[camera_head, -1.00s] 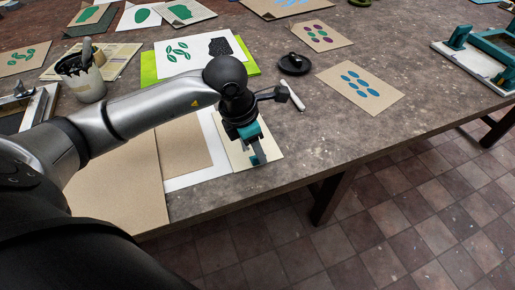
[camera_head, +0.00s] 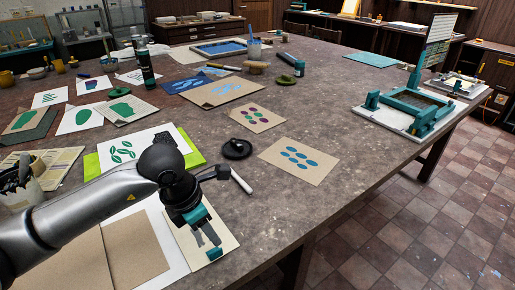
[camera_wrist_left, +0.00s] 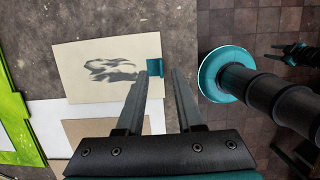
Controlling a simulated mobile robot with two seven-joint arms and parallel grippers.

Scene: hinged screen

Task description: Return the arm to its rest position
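My left arm comes in from the left in the head view, bent down over the near part of the table. Its gripper (camera_head: 208,240) points down above a cream card (camera_head: 193,238) with a small teal tab (camera_head: 212,254).
The teal hinged screen frame (camera_head: 412,112) lies on a white board at the right table edge. Near my arm are a black dish (camera_head: 237,149), a white marker (camera_head: 241,181), a printed card (camera_head: 298,160) and a brush cup (camera_head: 22,190). The table's middle right is clear.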

